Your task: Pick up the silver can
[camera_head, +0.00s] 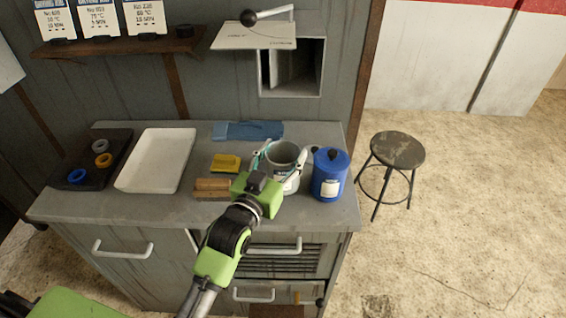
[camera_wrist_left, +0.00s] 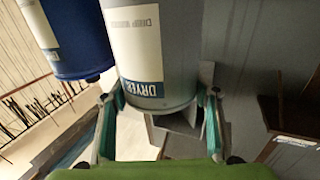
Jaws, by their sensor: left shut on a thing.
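The silver can (camera_head: 283,152), open-topped and grey with a pale label, is at the right part of the grey counter in the head view. My left gripper (camera_head: 281,160) reaches it from the front, with one finger on each side, and is shut on it. In the left wrist view the can (camera_wrist_left: 175,40) appears upside down between the fingers, its label reading "DRYER". Whether its base is clear of the counter cannot be told. My right gripper is not in view.
A blue can (camera_head: 330,174) stands close to the right of the silver can. A stool (camera_head: 398,150) stands right.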

